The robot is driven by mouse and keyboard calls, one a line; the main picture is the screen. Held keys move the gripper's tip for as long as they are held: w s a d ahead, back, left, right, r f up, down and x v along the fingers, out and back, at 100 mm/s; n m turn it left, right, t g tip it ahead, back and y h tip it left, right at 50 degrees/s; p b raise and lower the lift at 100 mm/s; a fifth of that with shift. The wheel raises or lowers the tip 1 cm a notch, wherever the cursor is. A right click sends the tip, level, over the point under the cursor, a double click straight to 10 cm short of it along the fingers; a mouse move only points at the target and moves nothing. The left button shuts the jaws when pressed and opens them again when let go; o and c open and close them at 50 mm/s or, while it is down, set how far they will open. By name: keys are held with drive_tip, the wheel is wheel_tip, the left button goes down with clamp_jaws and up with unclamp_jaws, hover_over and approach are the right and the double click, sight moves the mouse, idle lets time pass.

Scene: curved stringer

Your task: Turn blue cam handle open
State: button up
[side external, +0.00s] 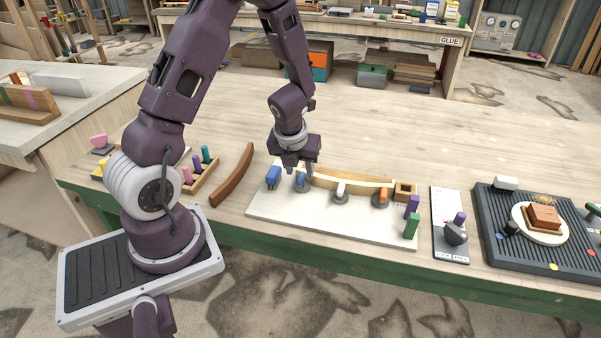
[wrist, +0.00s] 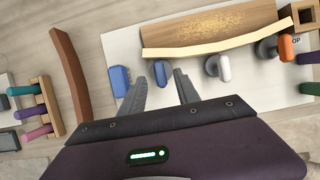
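The blue cam handle (side external: 302,183) sits on a grey round base on the white board (side external: 330,230), at the left end of the curved wooden stringer. In the wrist view the blue cam handle (wrist: 161,72) shows in the gap between my fingertips, nearer the left one. My gripper (side external: 298,168) points down over it, and its fingers partly hide it in the side view. In the wrist view my gripper (wrist: 161,78) is open, with the fingers apart. I cannot tell whether a finger touches the handle.
A separate blue block (wrist: 121,80) stands close left of my fingers. A white cam handle (wrist: 223,68) and an orange cam handle (wrist: 286,47) sit to the right along the stringer (wrist: 215,32). Purple (side external: 412,207) and green pegs (side external: 411,226) stand at the board's right end.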

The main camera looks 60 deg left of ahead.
drive_tip(key=shift+x, duration=1.3)
clamp_jaws()
drive_tip(key=shift+n, duration=0.3)
drive_tip(key=n+g+y, duration=0.1)
drive_tip(key=n, duration=0.2)
drive_tip(key=shift+w+n, duration=0.15)
drive_tip(key=shift+n, duration=0.25)
drive_tip(key=n+g, duration=0.2)
drive_tip(key=n, duration=0.2)
drive_tip(key=shift+w+d, duration=0.1)
drive_tip(key=shift+w, duration=0.05)
drive_tip(key=n+g, duration=0.1)
drive_tip(key=n, duration=0.4)
drive_tip(key=shift+w+g, duration=0.1)
drive_tip(key=shift+g, duration=0.3)
drive_tip(key=shift+n+g+h, duration=0.4)
drive_tip(key=shift+n+g, duration=0.4)
drive_tip(key=shift+n, duration=1.4)
